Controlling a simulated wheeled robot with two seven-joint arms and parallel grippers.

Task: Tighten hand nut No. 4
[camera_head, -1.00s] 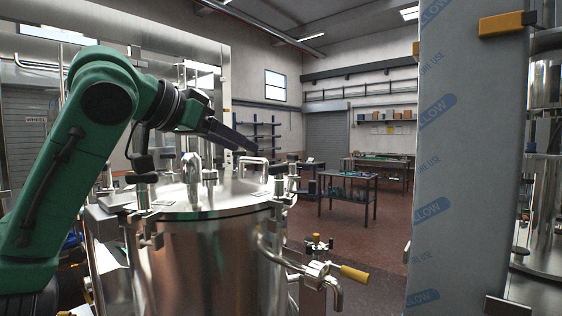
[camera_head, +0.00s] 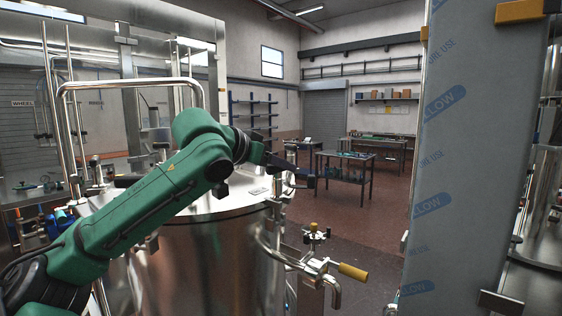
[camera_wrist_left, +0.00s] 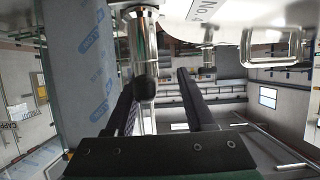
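The steel tank lid carries a white label "No.4" (camera_wrist_left: 205,10), seen upside down in the left wrist view. Below it in that view is a polished steel clamp post with a black round end (camera_wrist_left: 145,88), which I take as hand nut No. 4. My left gripper (camera_wrist_left: 158,78) is open, with its two dark fingers apart on either side of this black end in the picture. Contact and exact depth cannot be told. In the head view the left gripper (camera_head: 303,173) is at the tank's right rim, and the arm hides much of the lid (camera_head: 225,204).
A film-wrapped grey column (camera_head: 455,180) stands close on the right. A pipe with a yellow handle (camera_head: 353,272) sticks out at the tank's front right. A steel pipe loop (camera_head: 130,84) rises behind the arm. Workbenches (camera_head: 345,165) stand farther back across open floor.

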